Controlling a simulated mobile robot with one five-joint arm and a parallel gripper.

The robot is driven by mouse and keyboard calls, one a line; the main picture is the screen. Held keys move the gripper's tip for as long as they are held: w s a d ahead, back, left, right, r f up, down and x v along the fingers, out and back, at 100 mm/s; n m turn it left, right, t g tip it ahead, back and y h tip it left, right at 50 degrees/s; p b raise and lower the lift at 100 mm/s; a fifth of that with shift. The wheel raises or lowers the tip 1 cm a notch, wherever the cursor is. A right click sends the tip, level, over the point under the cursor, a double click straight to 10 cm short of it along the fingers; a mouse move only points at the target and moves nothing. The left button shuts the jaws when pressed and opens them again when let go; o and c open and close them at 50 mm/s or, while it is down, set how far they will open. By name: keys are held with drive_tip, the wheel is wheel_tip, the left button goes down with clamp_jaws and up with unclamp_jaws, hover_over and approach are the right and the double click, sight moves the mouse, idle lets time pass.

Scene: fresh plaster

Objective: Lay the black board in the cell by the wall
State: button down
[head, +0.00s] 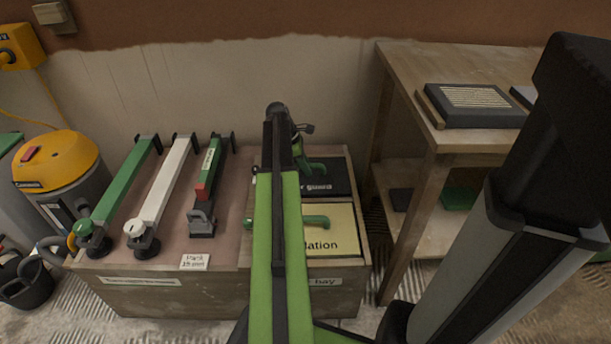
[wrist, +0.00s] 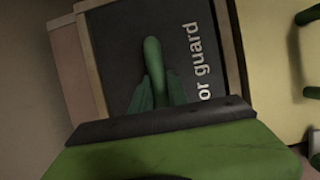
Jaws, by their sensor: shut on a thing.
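The black board (head: 332,184), with white lettering ending in "r guard", is at the back cell of the wooden box, by the wall. It is partly hidden behind my arm in the head view. In the wrist view the board (wrist: 205,55) lies flat within the cell's wooden rim (wrist: 88,62); I cannot tell whether it touches the cell floor. My gripper (wrist: 155,88) is shut on the board's green handle (wrist: 152,50).
A yellow board (head: 335,222) with a green handle fills the front cell. Left are several long tools (head: 160,195) on the box top and a yellow-topped vacuum (head: 58,165). A wooden table (head: 400,75) stands right, bearing a dark block (head: 470,105).

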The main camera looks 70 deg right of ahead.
drive_tip(key=shift+f, duration=0.25)
drive_tip(key=c, duration=1.3)
unclamp_jaws()
drive_tip(key=shift+r, duration=0.1)
drive_tip(key=shift+r, duration=0.1)
drive_tip(key=shift+r+p, duration=0.25)
drive_tip(key=shift+p, duration=0.15)
drive_tip(key=p+v, duration=1.1)
drive_tip(key=v, duration=0.1)
drive_tip(key=shift+f, duration=0.15)
